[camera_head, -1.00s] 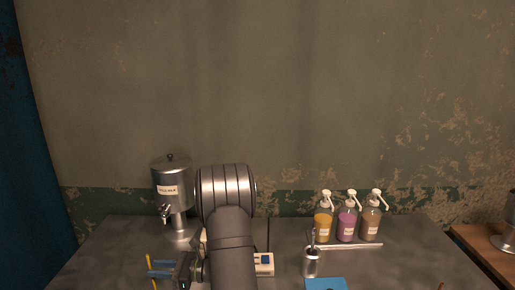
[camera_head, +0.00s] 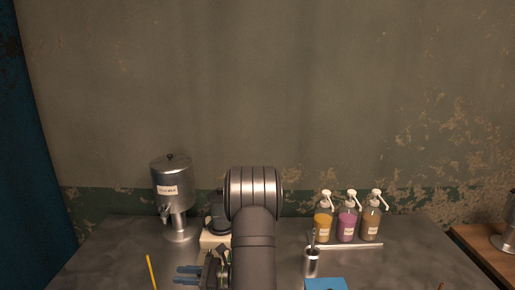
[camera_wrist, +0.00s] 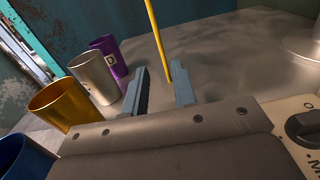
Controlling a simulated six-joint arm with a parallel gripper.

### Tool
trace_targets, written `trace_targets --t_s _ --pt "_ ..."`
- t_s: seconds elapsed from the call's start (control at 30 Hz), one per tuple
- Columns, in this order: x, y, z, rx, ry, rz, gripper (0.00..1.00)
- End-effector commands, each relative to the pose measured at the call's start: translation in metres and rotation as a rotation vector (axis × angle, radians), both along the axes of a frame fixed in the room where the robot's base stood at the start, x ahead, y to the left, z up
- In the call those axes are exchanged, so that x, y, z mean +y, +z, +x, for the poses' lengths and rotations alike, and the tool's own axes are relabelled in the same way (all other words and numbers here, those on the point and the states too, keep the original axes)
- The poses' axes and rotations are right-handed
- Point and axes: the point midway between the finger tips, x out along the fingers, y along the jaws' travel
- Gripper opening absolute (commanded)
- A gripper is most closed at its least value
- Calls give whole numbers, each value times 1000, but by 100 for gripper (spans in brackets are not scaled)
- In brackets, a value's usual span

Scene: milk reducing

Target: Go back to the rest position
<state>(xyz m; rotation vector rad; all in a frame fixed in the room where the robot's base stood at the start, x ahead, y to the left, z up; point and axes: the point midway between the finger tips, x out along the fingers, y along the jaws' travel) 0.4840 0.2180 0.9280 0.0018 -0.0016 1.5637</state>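My gripper (camera_head: 187,275) is low over the left front of the table in the head view, with its blue-grey fingers pointing left. In the wrist view its two fingers (camera_wrist: 160,90) stand apart with nothing clamped between them. A thin yellow stick (camera_head: 151,271) is left of the fingertips, apart from them in the head view. In the wrist view the yellow stick (camera_wrist: 158,40) shows beyond the gap between the fingers. My arm hides part of the table's middle.
A steel dispenser (camera_head: 172,190) stands at the back left. A pale device (camera_head: 212,240) is partly behind my arm. Several pump bottles (camera_head: 347,220), a metal cup (camera_head: 311,262) and a blue item (camera_head: 325,284) are to the right. Gold (camera_wrist: 65,105), silver (camera_wrist: 96,77) and purple (camera_wrist: 109,57) cups show in the wrist view.

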Motion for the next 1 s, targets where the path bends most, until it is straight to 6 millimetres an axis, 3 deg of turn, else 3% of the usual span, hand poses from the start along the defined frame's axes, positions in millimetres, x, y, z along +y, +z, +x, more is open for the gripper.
trace_targets --t_s 0.27,0.93,1.0 --pt "-47 0 0 0 -5 0 25" --pt "73 0 -1 -1 5 0 25" --pt "76 1 0 -2 0 1 25"
